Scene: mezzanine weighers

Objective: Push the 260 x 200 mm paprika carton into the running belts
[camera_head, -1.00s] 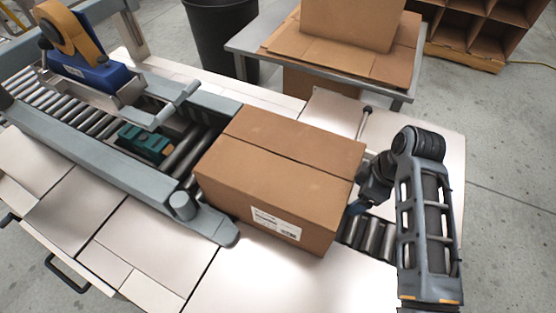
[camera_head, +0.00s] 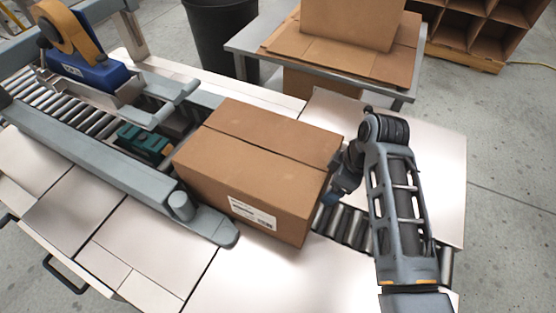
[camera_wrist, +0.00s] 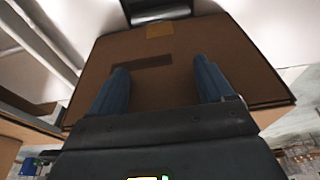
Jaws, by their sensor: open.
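The brown paprika carton (camera_head: 255,170) lies flaps up on the roller bed, a white label on its near side. Its left end sits at the mouth between the side rails of the sealing machine (camera_head: 100,150). The green belt unit (camera_head: 145,142) shows inside, left of the carton. My gripper (camera_head: 335,190) is at the carton's right end face, seeming to touch it or nearly so. In the wrist view the open fingers (camera_wrist: 160,88) stand apart in front of the brown carton face (camera_wrist: 175,50). Nothing is between them.
Rollers (camera_head: 345,226) lie bare right of the carton. A blue tape head (camera_head: 80,80) stands over the machine. A table (camera_head: 300,75) with flat and upright cardboard is behind, with a black bin (camera_head: 222,40) and a shelf (camera_head: 475,35). The white worktop (camera_head: 250,280) in front is clear.

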